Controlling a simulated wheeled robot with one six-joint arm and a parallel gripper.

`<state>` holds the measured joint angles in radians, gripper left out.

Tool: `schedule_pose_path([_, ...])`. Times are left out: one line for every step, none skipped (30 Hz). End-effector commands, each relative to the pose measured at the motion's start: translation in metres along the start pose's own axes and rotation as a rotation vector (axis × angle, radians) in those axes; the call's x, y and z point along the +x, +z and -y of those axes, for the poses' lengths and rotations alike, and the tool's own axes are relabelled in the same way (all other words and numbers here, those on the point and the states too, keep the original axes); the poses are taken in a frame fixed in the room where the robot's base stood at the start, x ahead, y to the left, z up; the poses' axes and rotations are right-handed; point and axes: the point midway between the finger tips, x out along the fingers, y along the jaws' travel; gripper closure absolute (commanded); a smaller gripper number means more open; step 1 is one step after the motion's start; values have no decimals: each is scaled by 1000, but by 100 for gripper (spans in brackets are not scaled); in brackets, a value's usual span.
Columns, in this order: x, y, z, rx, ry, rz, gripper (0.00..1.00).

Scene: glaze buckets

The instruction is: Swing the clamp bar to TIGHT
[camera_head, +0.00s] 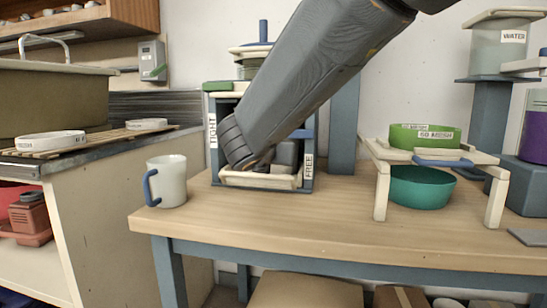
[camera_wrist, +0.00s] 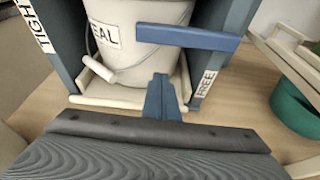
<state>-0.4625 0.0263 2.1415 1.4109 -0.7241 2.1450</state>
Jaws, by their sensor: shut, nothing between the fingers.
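The blue clamp bar (camera_wrist: 188,37) lies across the front of a frame, near the right post marked FREE (camera_wrist: 207,83). Its right end reaches out past that post. The left post carries the TIGHT label (camera_wrist: 32,22). A pale bucket (camera_wrist: 128,62) with a label ending in "EAL" stands between the posts. My gripper (camera_wrist: 161,78) is shut and empty, its tips in front of the bucket and below the bar in the picture, seemingly not touching the bar. In the head view my arm hides most of the frame; a bit of the bar (camera_head: 301,134) shows beside FREE.
A white mug (camera_head: 166,182) stands left of the frame on the wooden table (camera_head: 330,222). At right a low stand (camera_head: 381,192) holds a green sieve (camera_head: 424,136) over a teal bowl (camera_head: 420,188). The table front is mostly clear.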

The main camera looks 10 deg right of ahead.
Motion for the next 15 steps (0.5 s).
schedule_pose_path([-18,6,-2,2,7,4,100])
schedule_pose_path([-26,6,-2,2,8,3,100])
schedule_pose_path([-35,7,-2,2,7,4,100])
schedule_pose_path([-41,6,-3,1,8,4,100])
schedule_pose_path([-47,6,-2,1,7,2,100])
schedule_pose_path([-55,6,-2,1,7,3,100])
schedule_pose_path([-61,6,-3,1,7,3,100])
schedule_pose_path([-66,6,-2,1,6,2,100])
schedule_pose_path([-72,5,-2,1,6,2,100])
schedule_pose_path([-76,5,-2,2,6,2,100])
schedule_pose_path([-80,5,-2,2,5,3,100])
schedule_pose_path([-84,5,-2,2,5,2,100])
schedule_pose_path([-87,4,-2,1,5,2,100])
schedule_pose_path([-89,4,-2,1,5,1,100])
schedule_pose_path([-92,4,-2,1,4,1,100])
